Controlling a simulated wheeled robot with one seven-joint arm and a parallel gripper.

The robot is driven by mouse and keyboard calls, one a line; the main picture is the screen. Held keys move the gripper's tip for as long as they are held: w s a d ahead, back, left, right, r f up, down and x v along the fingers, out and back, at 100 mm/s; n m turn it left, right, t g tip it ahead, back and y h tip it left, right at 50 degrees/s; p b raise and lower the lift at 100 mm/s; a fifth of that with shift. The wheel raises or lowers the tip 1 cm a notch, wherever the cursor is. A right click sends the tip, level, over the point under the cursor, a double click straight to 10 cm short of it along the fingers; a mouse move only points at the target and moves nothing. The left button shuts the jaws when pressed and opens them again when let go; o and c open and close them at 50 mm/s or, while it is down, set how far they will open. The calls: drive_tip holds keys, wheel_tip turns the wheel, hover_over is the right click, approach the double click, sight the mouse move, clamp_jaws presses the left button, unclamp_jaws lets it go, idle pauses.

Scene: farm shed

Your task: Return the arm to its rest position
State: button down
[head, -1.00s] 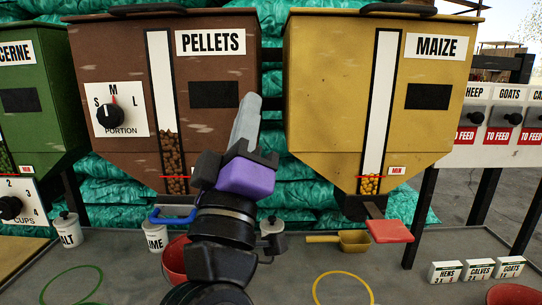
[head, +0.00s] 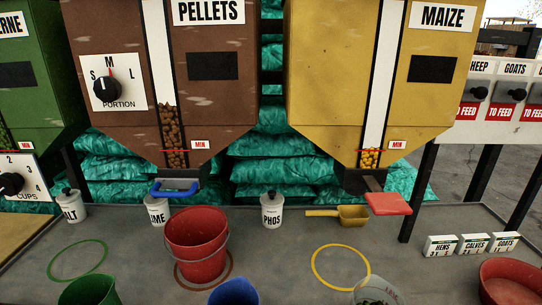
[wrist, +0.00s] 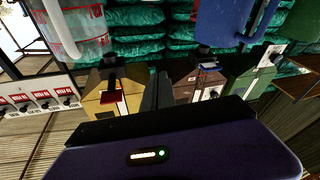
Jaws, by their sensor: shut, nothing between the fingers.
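My gripper (wrist: 158,92) shows in the wrist view, its dark fingers together and nothing held between them. Its purple body (wrist: 175,150) fills the bottom of that view. The wrist view is upside down, with the yellow maize hopper (wrist: 117,90) left of the fingers and the brown hopper (wrist: 183,82) right of them. The fingers appear apart from both hoppers. No part of my arm shows in the head view now.
A red bucket (head: 195,248) stands below the pellets hopper (head: 213,70). A blue bucket (head: 234,292), a green bucket (head: 90,290) and a clear container (head: 375,290) stand at the near edge. A yellow scoop (head: 345,213) lies on the grey bench (head: 285,255).

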drive_tip(key=s+d+f+m+g+h, duration=0.2)
drive_tip(key=s+d+f, duration=0.15)
drive_tip(key=s, duration=0.35)
drive_tip(key=s+d+f+m+g+h, duration=0.1)
drive_tip(key=s+d+f+m, duration=0.2)
drive_tip(key=s, duration=0.4)
drive_tip(key=s+d+f+m+g+h, duration=0.1)
drive_tip(key=s+d+f+g+h, duration=0.15)
drive_tip(key=s+d, duration=0.35)
wheel_tip(320, 180, up, 20)
drive_tip(key=s+p, duration=0.1)
drive_tip(key=p, duration=1.9)
drive_tip(key=shift+s+a+p, duration=0.15)
drive_tip(key=shift+a+p, duration=0.25)
drive_tip(key=shift+y, duration=0.25)
